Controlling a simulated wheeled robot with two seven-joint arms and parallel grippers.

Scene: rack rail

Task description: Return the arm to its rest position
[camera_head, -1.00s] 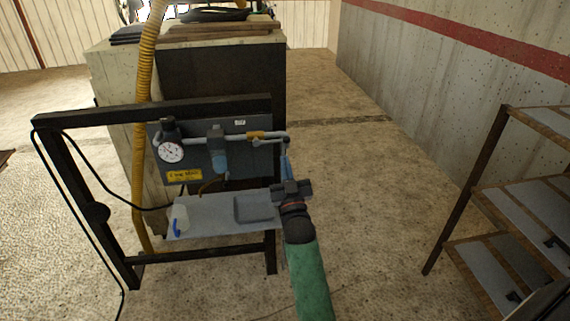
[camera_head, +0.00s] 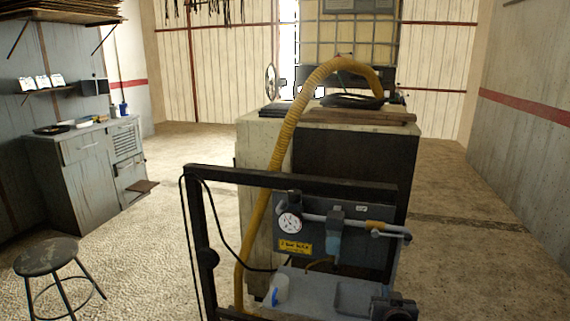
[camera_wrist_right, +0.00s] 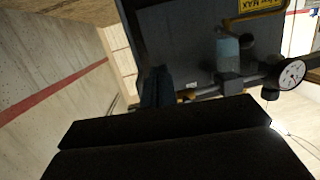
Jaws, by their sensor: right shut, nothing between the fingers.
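My right gripper (camera_head: 393,308) shows at the bottom edge of the head view, at the right end of the rack's grey shelf (camera_head: 310,285). It is shut and holds nothing. The rest of that arm is below the picture. In the right wrist view a dark part of my gripper (camera_wrist_right: 175,140) fills the lower middle, with the rack's dark panel (camera_wrist_right: 180,50) beyond it. Whether the gripper touches the rack cannot be told. My left gripper is not in view.
The dark rack frame (camera_head: 290,178) carries a pipe rail (camera_head: 318,218) with a round gauge (camera_head: 290,223). A white-and-blue item (camera_head: 278,291) sits on the shelf. A yellow hose (camera_head: 284,135) runs behind. A stool (camera_head: 46,256) and cabinet (camera_head: 85,170) stand left. Floor right of the rack is open.

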